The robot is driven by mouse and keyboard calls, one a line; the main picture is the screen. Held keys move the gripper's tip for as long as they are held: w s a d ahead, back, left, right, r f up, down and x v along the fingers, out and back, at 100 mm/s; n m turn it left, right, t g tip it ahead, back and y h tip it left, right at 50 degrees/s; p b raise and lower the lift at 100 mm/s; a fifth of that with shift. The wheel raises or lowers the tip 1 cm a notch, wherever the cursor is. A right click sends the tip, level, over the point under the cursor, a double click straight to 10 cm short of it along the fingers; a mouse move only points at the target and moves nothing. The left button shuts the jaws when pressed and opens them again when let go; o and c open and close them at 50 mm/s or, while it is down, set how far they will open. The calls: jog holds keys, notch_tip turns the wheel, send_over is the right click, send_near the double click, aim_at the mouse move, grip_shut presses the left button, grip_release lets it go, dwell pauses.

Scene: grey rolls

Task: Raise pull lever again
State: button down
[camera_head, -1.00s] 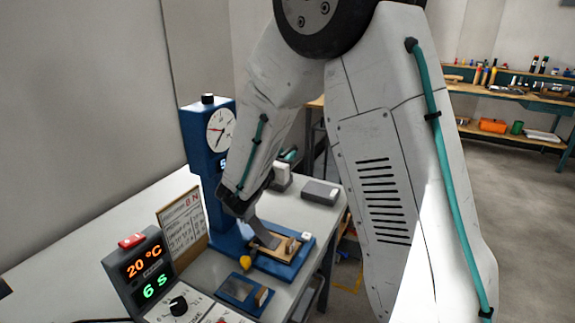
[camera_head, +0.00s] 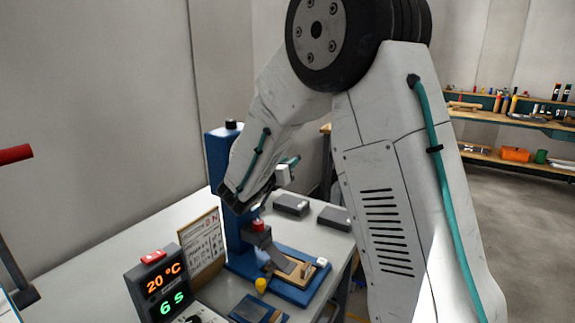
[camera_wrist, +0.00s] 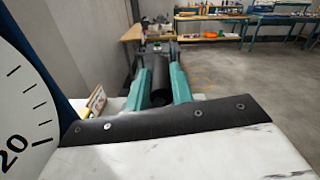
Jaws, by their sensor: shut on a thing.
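The pull stand (camera_head: 215,160) is a blue column on a blue base on the table. A grey block with a red mark (camera_head: 260,235) sits on the column above a pale sloping strip (camera_head: 292,266) and a small wooden piece. My gripper (camera_wrist: 158,68), with teal fingers, is shut on a black cylindrical grip (camera_wrist: 160,88), apparently the pull lever's. In the head view my arm hides the stand's dial and most of the gripper and lever. The dial (camera_wrist: 22,115) shows in part at the left of the wrist view, close to my wrist.
A control box reading 20 °C and 6 S (camera_head: 160,285) and a printed card (camera_head: 203,246) stand left of the stand. Two grey boxes (camera_head: 291,205) (camera_head: 334,217) lie behind it. A red-handled bar (camera_head: 14,154) is at the left edge. Open floor lies right.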

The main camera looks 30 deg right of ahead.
jog(key=shift+f, duration=0.25)
jog(key=c, duration=1.3)
grip_release()
jog(key=shift+w, duration=0.1)
jog(key=shift+o, duration=0.2)
jog(key=shift+a, duration=0.15)
jog(key=v, duration=0.7)
jog(key=shift+a, duration=0.25)
jog(key=shift+r, duration=0.1)
jog(key=shift+c, duration=0.3)
